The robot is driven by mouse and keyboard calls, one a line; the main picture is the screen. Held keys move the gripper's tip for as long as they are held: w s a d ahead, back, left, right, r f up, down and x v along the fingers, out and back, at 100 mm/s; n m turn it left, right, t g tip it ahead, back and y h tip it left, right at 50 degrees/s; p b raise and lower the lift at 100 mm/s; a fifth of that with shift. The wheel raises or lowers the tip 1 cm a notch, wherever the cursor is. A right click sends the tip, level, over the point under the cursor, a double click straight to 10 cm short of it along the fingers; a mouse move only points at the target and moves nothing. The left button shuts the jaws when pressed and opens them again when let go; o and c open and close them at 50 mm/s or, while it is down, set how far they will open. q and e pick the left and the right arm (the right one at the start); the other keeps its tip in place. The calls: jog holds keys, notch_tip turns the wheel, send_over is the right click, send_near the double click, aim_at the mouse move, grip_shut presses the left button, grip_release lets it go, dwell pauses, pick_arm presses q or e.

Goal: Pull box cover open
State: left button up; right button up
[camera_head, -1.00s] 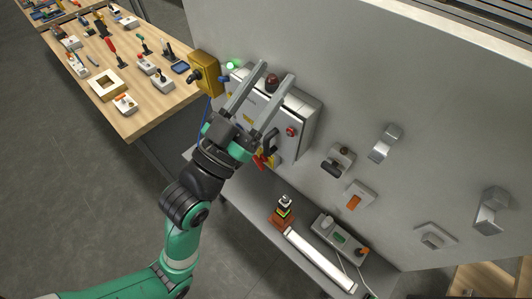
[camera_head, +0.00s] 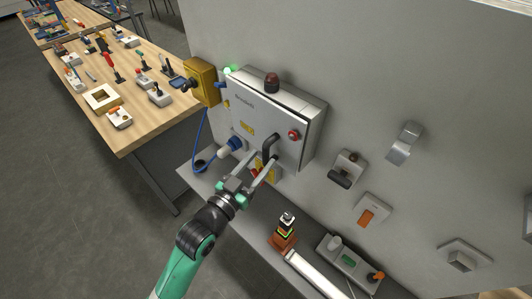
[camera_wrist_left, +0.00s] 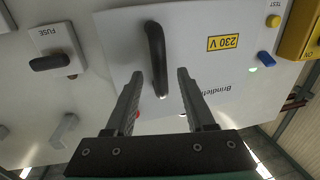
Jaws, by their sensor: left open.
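The grey electrical box (camera_head: 285,95) is on the grey wall, its cover (camera_head: 257,115) shut. A black bar handle (camera_head: 269,145) stands out from the cover's lower right. The left wrist view shows the handle (camera_wrist_left: 156,55) upright on the white cover (camera_wrist_left: 200,50), beside a yellow 230 V label. My left gripper (camera_head: 264,158) is open and empty, just below and in front of the handle. In the left wrist view the handle's lower end appears between the two fingers (camera_wrist_left: 160,78). I cannot tell whether they touch it. My right gripper is not in view.
A yellow switch box (camera_head: 204,80) is left of the cover, with a blue plug (camera_head: 234,145) below.

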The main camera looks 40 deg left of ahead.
aim_at(264, 157)
pick_arm(q)
jog(key=w, duration=0.3)
jog(key=shift+w+a, duration=0.25)
grip_shut()
dwell(1.2)
